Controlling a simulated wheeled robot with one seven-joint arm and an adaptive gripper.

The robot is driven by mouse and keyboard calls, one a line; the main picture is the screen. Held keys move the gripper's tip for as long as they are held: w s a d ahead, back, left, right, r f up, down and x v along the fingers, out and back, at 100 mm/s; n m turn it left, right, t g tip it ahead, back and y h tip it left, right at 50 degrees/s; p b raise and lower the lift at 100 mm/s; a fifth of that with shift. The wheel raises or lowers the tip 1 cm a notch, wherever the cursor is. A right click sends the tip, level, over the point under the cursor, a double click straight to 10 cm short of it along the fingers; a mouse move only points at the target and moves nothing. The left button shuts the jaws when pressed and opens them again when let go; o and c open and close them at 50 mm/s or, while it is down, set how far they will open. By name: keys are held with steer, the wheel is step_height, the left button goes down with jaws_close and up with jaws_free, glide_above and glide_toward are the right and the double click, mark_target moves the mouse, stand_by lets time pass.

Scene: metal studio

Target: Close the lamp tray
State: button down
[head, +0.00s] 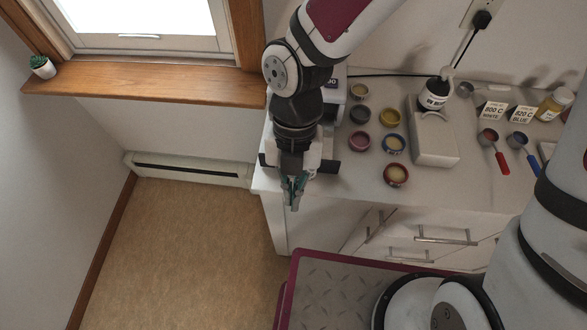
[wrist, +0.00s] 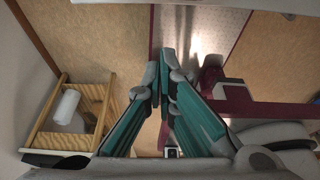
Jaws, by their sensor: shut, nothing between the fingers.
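A white box-shaped device with a dark display (head: 336,88), which looks like the lamp, stands at the left end of the white counter in the head view. My arm and wrist cover most of it. I cannot make out its tray clearly or tell how far it is open. My gripper (head: 293,203) points down in front of the counter's front left edge, fingers together and empty. In the wrist view the teal fingers of my gripper (wrist: 162,72) come together with nothing between them.
Several small colour pots (head: 394,143) stand right of the device, near a white block with a bottle (head: 435,139). Drawers with bar handles (head: 446,237) are below the counter (head: 452,188). The floor (head: 185,250) at left is clear. A wooden rack (wrist: 68,140) shows in the wrist view.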

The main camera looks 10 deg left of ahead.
steer(key=shift+w+a+f, duration=0.1)
steer(key=shift+w+f, duration=0.4)
steer(key=shift+w, duration=0.3)
steer(key=shift+w+f, duration=0.5)
steer(key=shift+w, duration=0.25)
steer(key=shift+w, duration=0.1)
steer(key=w, duration=0.4)
steer(key=w+b, duration=0.1)
steer(key=w, duration=0.3)
steer(key=w+b, duration=0.1)
steer(key=w, duration=0.3)
steer(key=shift+w+a+f, duration=0.1)
steer(key=shift+w+a, duration=0.15)
steer(key=shift+a, duration=0.15)
steer(key=shift+w, duration=0.25)
